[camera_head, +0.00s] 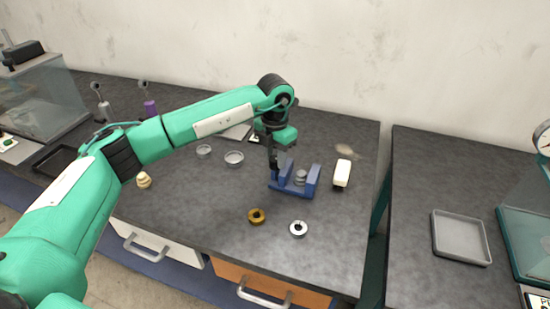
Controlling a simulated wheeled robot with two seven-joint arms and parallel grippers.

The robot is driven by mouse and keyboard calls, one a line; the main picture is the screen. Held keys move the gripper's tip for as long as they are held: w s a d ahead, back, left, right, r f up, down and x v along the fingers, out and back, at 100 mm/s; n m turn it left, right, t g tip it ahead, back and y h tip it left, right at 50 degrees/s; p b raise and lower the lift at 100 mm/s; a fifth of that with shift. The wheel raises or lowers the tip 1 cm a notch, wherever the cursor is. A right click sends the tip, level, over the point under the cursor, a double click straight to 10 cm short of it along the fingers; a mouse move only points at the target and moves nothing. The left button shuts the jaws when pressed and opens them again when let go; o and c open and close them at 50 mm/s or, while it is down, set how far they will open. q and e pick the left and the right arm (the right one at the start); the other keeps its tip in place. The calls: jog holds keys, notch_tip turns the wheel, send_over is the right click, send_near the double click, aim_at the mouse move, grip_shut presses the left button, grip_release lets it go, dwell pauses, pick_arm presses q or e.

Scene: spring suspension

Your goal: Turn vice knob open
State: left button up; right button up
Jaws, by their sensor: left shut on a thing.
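A small blue vice (306,187) stands on the dark bench, right of the middle of the view. A grey rounded part (300,176) sits between its two jaws. My left gripper (274,168) points down at the vice's left end and is shut there. The knob is hidden behind the fingers, so I take it that the fingers hold the knob, though the contact is too small to see clearly. My right gripper is not in view.
A brass ring (256,216) and a silver ring (298,228) lie in front of the vice. A cream block (342,173) stands to its right. Glass dishes (234,158) lie to the left. A gap separates the right bench with a grey tray (460,238).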

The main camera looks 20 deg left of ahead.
pick_arm(q)
jog(key=shift+n, duration=0.5)
jog(key=shift+r+n, duration=0.1)
jog(key=shift+n, duration=0.2)
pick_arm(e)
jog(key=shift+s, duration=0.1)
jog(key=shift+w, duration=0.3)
pick_arm(q)
jog(key=o, duration=1)
jog(key=shift+c, duration=0.2)
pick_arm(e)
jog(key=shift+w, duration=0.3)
